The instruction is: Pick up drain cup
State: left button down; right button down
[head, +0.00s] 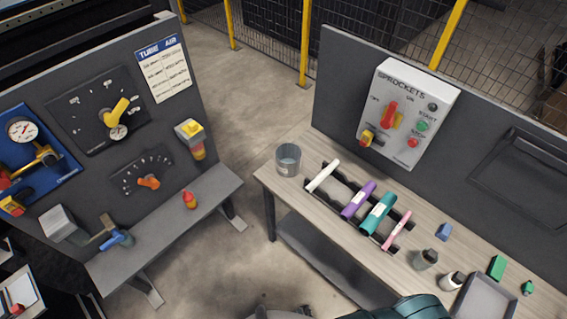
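A grey, see-through cup (288,160), which looks like the drain cup, stands upright at the far left corner of the wooden-topped table (330,222) in the head view. Its open rim faces up, and nothing touches it except the tabletop. Neither of my grippers shows in this view. Only dark teal and grey shapes cut off at the bottom edge are visible, and I cannot tell what they are.
A black rack (347,197) with white, purple, teal and pink tubes sits right of the cup. Bottles, small blocks and a grey tray (484,300) lie farther right. A sprockets control box (408,115) hangs behind.

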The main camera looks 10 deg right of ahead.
aim_at(129, 242)
jog(key=z, duration=0.55)
jog(key=u, duration=1.95)
